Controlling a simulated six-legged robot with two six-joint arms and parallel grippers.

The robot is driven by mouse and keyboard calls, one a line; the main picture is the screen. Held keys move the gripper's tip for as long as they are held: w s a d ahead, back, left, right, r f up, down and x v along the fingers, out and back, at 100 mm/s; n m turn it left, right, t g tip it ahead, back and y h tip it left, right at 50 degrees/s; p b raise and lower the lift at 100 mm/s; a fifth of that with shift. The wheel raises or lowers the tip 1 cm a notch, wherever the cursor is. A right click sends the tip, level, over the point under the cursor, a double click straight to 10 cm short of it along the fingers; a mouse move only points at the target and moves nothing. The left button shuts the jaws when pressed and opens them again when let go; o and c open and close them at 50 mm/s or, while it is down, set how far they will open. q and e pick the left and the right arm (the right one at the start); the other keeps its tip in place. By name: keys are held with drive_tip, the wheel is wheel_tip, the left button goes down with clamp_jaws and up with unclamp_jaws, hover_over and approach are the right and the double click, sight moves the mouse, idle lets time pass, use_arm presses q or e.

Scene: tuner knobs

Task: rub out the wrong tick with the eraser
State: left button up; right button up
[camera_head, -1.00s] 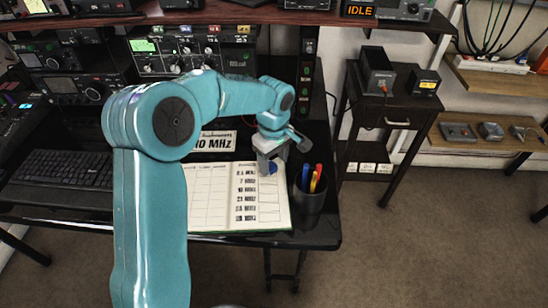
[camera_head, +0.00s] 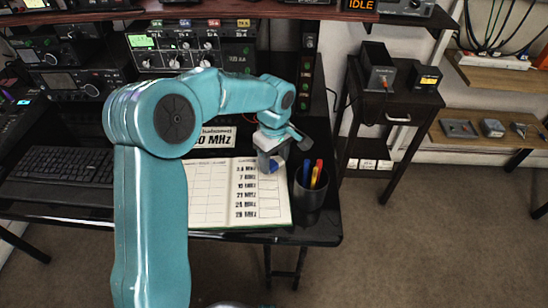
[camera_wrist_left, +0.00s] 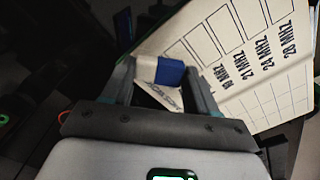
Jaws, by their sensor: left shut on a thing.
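My left gripper (camera_head: 270,160) is over the upper right part of the open log book (camera_head: 210,200). It is shut on the eraser, a small block with a blue sleeve and a white end. The eraser (camera_head: 273,167) shows partly below the fingers in the head view. In the left wrist view the eraser (camera_wrist_left: 170,72) sits between the two fingers, over the page. The right page has a column of printed MHz labels with boxes beside them. The gripper hides the top boxes, and I cannot make out any tick. My right gripper is not in view.
A dark pen cup (camera_head: 309,192) with several coloured pens stands close to the right of the book. A white MHz card (camera_head: 214,138) stands behind the book. A black keyboard (camera_head: 62,172) lies to the left, and radio units (camera_head: 190,47) line the back.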

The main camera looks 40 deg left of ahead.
use_arm(q)
drive_tip(key=shift+f+b, duration=0.4)
drive_tip(key=shift+f, duration=0.15)
idle(0.5)
drive_tip(key=shift+a, duration=0.1)
